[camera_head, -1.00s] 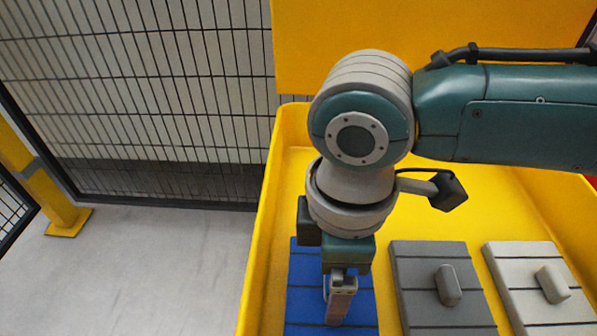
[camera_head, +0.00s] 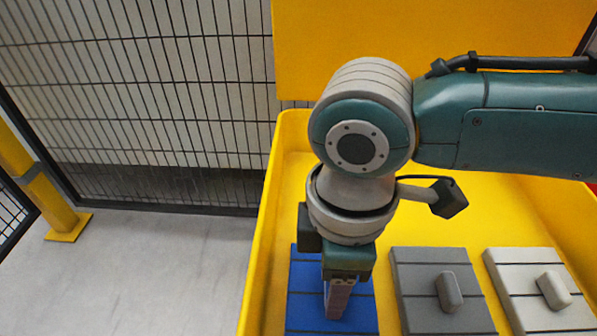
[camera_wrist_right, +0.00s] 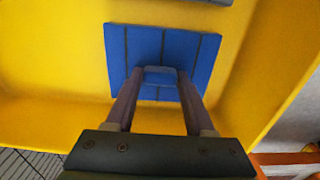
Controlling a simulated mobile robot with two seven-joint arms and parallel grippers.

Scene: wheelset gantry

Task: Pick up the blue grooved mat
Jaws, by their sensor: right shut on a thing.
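The blue grooved mat (camera_head: 303,298) lies at the left end of the yellow tray in the head view. It also shows in the right wrist view (camera_wrist_right: 203,60), with dark grooves and a small blue handle (camera_wrist_right: 160,76) in its middle. My right gripper (camera_head: 337,310) points down over the mat. In the right wrist view its two fingers (camera_wrist_right: 159,84) are closed on either side of the handle. The gripper hides the handle in the head view. The mat appears to lie flat; I cannot tell whether it touches the tray floor. My left gripper is not in view.
A grey grooved mat (camera_head: 415,285) with a handle lies right of the blue one, and a white one (camera_head: 513,280) lies beyond it. The yellow tray (camera_head: 262,230) has raised walls. A mesh fence (camera_head: 150,90) stands behind at the left.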

